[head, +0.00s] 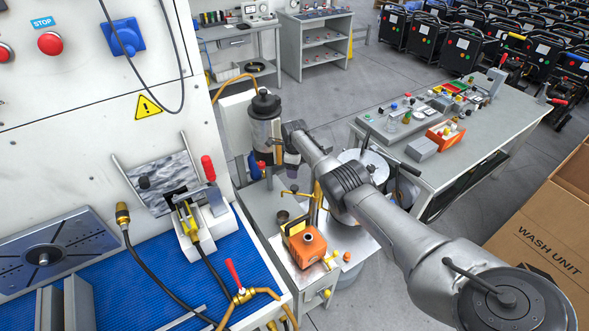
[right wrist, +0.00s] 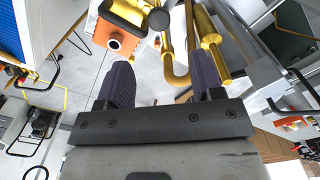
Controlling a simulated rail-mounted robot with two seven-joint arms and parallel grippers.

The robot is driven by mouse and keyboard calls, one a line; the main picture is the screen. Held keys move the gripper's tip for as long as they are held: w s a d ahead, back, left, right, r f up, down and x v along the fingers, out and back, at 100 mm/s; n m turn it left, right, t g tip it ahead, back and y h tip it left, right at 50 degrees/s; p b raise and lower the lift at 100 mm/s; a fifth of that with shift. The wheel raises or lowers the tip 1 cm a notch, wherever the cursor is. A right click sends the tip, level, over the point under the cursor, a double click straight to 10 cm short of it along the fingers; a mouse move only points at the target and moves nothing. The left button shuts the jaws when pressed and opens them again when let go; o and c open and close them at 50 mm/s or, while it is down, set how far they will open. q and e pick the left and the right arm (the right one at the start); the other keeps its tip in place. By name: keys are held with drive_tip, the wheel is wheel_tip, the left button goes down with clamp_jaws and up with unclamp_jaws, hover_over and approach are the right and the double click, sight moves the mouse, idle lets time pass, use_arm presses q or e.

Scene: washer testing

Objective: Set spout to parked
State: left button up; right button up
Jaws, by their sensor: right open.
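A brass spout pipe (head: 317,200) stands beside an orange unit (head: 306,246) on the small grey cart. In the right wrist view the bent brass pipe (right wrist: 167,60) shows between my fingers, with a thicker brass part close to the right finger. The orange unit (right wrist: 115,37) lies beyond the left finger. My right gripper (head: 291,170) points down above the back of the cart, just behind the spout in the head view. Its dark fingers (right wrist: 160,62) are apart. I cannot tell whether they touch the brass. My left gripper is not in view.
A blue-matted bench (head: 237,255) with a clamp, red-handled valve and hoses is on the left. A grey worktable (head: 470,125) with small parts and a cardboard box (head: 545,225) are on the right.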

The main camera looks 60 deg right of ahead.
wheel_tip(320, 180, up, 3)
drive_tip(key=shift+r+p, duration=0.2)
drive_tip(key=shift+p, duration=0.45)
idle(0.3)
